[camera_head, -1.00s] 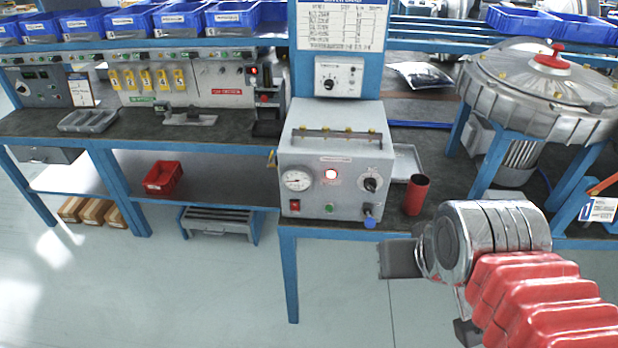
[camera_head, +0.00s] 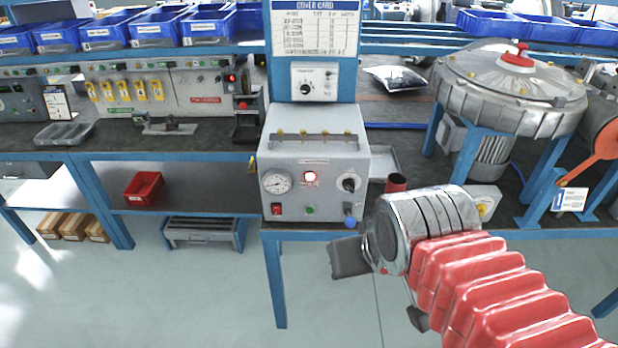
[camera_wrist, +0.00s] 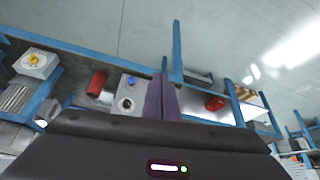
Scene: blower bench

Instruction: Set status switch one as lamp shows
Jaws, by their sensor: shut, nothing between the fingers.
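The grey control box (camera_head: 335,148) stands on the bench in the head view. Its lamp (camera_head: 310,177) glows whitish with a red rim. A dark rotary knob (camera_head: 348,183) is right of the lamp, with a blue-tipped knob (camera_head: 349,215) below it. A red rocker (camera_head: 276,210) and a green button (camera_head: 310,210) sit low on the front. I cannot tell which control is status switch one. My gripper (camera_head: 349,258) is shut and empty, in front of and below the box, apart from it. The wrist view shows its closed fingers (camera_wrist: 161,97) beside the box's knob (camera_wrist: 125,104).
A red cup (camera_head: 396,184) stands right of the box, partly behind my arm. A white box with a yellow knob (camera_head: 483,203) is further right. The metal blower (camera_head: 510,90) stands at right. A panel with a dial (camera_head: 318,84) is above. The floor in front is clear.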

